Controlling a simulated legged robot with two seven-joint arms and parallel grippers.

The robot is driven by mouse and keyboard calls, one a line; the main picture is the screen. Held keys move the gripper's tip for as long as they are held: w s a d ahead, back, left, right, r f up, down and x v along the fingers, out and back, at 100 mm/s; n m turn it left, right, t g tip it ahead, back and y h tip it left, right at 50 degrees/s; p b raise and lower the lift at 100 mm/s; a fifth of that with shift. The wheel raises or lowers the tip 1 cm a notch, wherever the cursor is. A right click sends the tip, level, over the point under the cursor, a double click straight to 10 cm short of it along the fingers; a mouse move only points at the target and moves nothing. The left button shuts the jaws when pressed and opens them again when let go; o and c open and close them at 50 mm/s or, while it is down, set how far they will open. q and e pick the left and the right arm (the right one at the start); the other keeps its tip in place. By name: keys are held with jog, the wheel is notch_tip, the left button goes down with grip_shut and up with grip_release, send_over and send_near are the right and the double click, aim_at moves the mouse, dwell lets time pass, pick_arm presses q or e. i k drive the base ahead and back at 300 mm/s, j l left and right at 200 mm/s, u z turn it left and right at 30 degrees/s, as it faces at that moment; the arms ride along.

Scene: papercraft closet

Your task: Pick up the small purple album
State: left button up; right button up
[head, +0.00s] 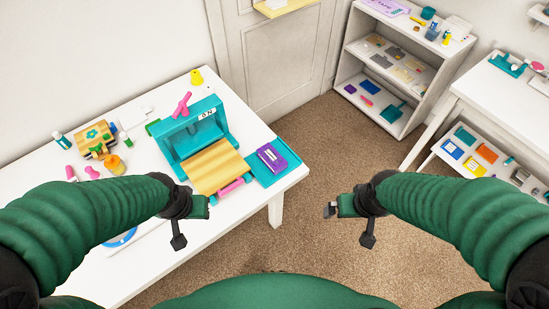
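A small purple album (272,158) with a white label lies flat on the teal side tray (286,171) of a teal machine on the white table. My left gripper (196,222) is over the table's front edge, to the left and nearer to me than the album. Its fingers are apart with nothing between them. My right gripper (348,226) hangs over the carpet, to the right and nearer to me than the album. It is also open and empty. Neither gripper touches the album.
The teal machine (190,128) with a wooden bed stands left of the album, a pink roll (231,187) in front. Small craft items lie farther left on the white table (140,260). A white shelf (345,77) and desk stand right. The carpet (330,150) between is clear.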

aim_at(273, 160)
jog(key=i+u, duration=0.15)
jog(key=u, duration=0.2)
jog(key=i+u, duration=0.1)
jog(key=u, duration=0.3)
jog(key=i+l+u, duration=0.1)
jog(key=u, duration=0.25)
